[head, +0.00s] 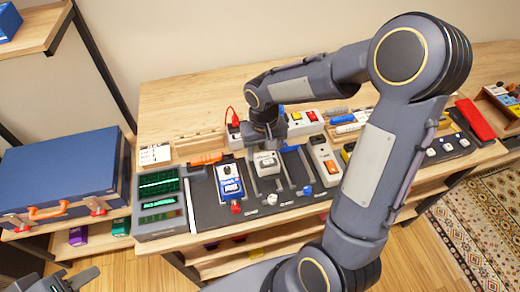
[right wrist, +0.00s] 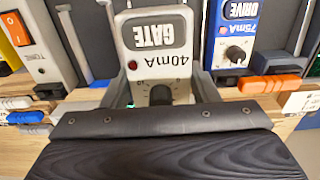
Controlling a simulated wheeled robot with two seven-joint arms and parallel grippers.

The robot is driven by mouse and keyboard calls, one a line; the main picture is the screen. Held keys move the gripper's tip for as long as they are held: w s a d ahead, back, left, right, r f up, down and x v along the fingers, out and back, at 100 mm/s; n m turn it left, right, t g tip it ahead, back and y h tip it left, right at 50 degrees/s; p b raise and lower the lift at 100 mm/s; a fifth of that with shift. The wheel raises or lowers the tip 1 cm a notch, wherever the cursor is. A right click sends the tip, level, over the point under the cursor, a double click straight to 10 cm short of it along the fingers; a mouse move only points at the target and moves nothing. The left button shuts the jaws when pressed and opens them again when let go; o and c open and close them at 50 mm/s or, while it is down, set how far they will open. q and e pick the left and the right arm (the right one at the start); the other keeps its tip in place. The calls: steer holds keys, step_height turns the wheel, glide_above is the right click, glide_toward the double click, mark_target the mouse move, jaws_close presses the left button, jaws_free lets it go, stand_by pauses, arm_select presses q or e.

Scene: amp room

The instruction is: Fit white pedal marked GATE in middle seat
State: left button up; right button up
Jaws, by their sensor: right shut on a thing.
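The white GATE pedal (head: 267,162) is at the middle seat of the dark pedalboard (head: 215,215), between grey rails. It looks upright and roughly in line with the seat; I cannot tell whether it rests fully down. In the right wrist view the GATE pedal (right wrist: 155,45) shows its label, 40mA, a red light and a dark knob. My right gripper (head: 266,143) is shut on it from above, one finger on each side. The blue DRIVE pedal (head: 230,182) stands in the seat to the left. My left gripper (head: 68,281) is partly cut off at the bottom left corner.
A white pedal with an orange switch (head: 324,160) stands right of the middle seat. A grey unit with green displays (head: 158,198) is at the board's left end. A blue case (head: 62,178) lies further left. An orange-handled item (head: 206,158) lies behind the board.

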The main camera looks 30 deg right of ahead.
steer(key=shift+f+b, duration=2.45)
steer(key=shift+f, duration=0.8)
steer(key=shift+f+b, duration=0.65)
steer(key=shift+b, duration=0.15)
